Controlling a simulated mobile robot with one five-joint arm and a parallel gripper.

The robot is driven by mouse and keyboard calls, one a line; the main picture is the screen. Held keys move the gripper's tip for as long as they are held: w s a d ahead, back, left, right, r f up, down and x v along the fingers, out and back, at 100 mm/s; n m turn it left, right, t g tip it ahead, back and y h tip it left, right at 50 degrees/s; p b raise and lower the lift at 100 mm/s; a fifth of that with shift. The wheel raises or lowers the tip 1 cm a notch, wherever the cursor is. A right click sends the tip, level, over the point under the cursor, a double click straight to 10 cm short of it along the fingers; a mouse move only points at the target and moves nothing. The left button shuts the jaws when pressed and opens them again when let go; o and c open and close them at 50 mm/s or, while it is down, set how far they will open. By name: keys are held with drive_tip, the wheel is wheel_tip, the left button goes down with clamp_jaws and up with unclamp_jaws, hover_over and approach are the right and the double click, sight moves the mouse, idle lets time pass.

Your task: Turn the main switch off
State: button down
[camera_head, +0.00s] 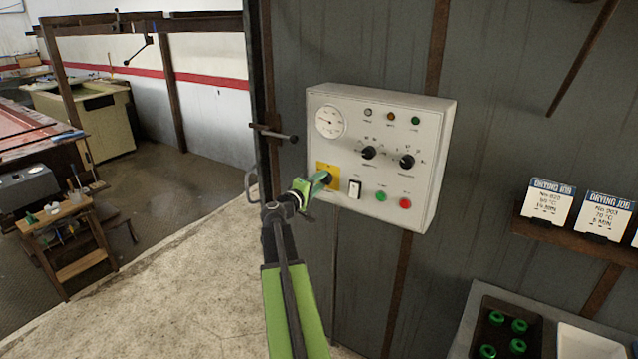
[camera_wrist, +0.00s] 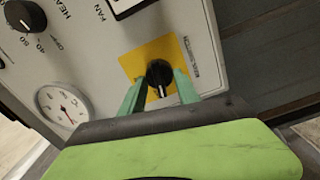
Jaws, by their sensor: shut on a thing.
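The main switch is a black rotary knob (camera_wrist: 159,74) on a yellow plate (camera_wrist: 132,63), at the lower left of a light grey control panel (camera_head: 385,110). The yellow plate also shows in the head view (camera_head: 320,168), where my gripper (camera_head: 322,180) covers most of the knob. In the wrist view my gripper (camera_wrist: 160,88) has its two green fingers on either side of the knob, shut on it. A white line on the knob points down toward the gripper's palm in that view.
The panel also carries a gauge (camera_head: 330,122), two black knobs, a black-and-white rocker switch (camera_head: 354,188), a green button (camera_head: 381,196) and a red button (camera_head: 405,203). A lever handle (camera_head: 275,134) juts out left of the panel. A card shelf (camera_head: 570,237) is at right.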

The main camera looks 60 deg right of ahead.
drive_tip(key=shift+f+n, duration=0.1)
drive_tip(key=shift+n, duration=0.9)
drive_tip(key=c, duration=0.9)
unclamp_jaws()
drive_tip(key=a, duration=1.7)
drive_tip(key=shift+a, duration=0.2)
